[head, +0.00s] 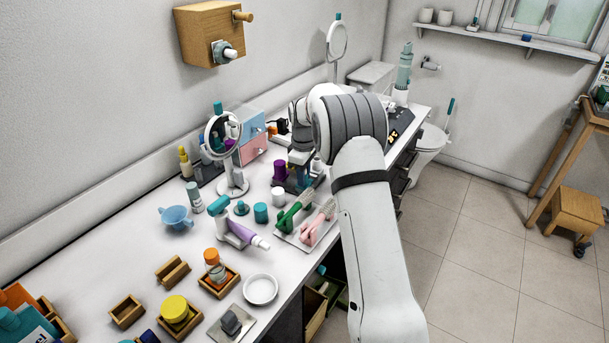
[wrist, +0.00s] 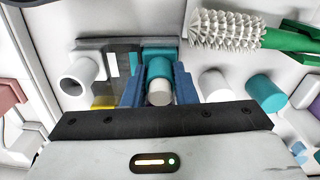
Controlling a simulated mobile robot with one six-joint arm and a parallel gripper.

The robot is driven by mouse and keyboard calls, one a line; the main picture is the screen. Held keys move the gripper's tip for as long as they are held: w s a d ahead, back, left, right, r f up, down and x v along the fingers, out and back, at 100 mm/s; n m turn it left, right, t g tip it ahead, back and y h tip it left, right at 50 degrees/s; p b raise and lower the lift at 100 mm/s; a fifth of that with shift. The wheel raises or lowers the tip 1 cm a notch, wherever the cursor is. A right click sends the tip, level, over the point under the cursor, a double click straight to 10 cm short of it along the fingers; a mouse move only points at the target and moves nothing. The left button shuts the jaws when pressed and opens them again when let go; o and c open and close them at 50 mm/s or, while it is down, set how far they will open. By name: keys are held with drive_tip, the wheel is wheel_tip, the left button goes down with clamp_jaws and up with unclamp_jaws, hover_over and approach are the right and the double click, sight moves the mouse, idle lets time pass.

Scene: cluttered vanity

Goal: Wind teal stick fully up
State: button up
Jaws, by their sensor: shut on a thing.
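In the wrist view, the teal stick (wrist: 159,68) is a short teal cylinder with a pale, rounded white end facing the camera. It stands between the two blue fingers of my gripper (wrist: 158,90), which are shut on it. A wider teal block shows just behind it on a dark grey stand (wrist: 95,46). In the head view my arm reaches over the counter and hides the stick and most of the gripper. How far the stick is wound cannot be read clearly.
A white tube (wrist: 78,77) stands left of the fingers. A white cap (wrist: 214,85) and a teal cap (wrist: 265,93) stand close on the right. A green-handled brush (head: 294,214) and a pink brush (head: 318,222) lie nearby. A round mirror (head: 222,135) stands to the left.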

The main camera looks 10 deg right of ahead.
drive_tip(key=o, duration=0.7)
drive_tip(key=shift+r, duration=0.1)
wheel_tip(320, 180, up, 8)
drive_tip(key=shift+f+b, duration=0.2)
drive_tip(key=shift+b, duration=0.15)
